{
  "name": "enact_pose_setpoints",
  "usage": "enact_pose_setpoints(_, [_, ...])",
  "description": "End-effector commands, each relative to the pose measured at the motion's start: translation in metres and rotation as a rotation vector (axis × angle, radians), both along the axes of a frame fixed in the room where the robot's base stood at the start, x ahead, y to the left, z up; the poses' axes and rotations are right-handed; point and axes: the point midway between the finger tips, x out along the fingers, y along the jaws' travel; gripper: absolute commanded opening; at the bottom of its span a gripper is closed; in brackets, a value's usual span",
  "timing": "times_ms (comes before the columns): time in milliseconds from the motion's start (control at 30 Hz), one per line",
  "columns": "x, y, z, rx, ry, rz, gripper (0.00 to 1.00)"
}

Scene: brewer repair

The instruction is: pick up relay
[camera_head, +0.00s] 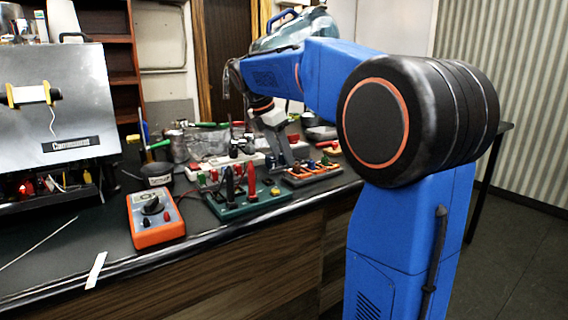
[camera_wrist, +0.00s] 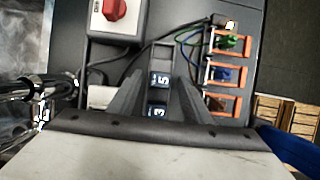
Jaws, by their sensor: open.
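In the wrist view my gripper (camera_wrist: 160,76) is open, with its two dark fingers apart. Two small dark-blue blocks with white digits show between the fingers, one marked 5 (camera_wrist: 159,80) and one (camera_wrist: 157,111) that seems to read 3. They sit in a line on a grey strip. I cannot tell which of them, if either, is the relay, nor whether a finger touches one.
In the wrist view a white box with a red knob (camera_wrist: 115,10) lies beyond the fingers. Orange-framed terminals (camera_wrist: 227,74) with coloured wires stand close on the right.

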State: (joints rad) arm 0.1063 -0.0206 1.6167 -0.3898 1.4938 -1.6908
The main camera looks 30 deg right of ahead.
Motion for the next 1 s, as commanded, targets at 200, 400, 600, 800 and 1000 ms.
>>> enact_pose_setpoints(200, [0.000, 0.000, 0.000, 0.000, 0.000, 0.000, 0.41])
enact_pose_setpoints(400, [0.000, 0.000, 0.000, 0.000, 0.000, 0.000, 0.01])
enact_pose_setpoints(600, [0.000, 0.000, 0.000, 0.000, 0.000, 0.000, 0.01])
enact_pose_setpoints(800, [0.001, 0.000, 0.013, -0.001, -0.002, 0.001, 0.01])
enact_pose_setpoints(1000, [0.001, 0.000, 0.048, -0.001, -0.004, -0.001, 0.01])
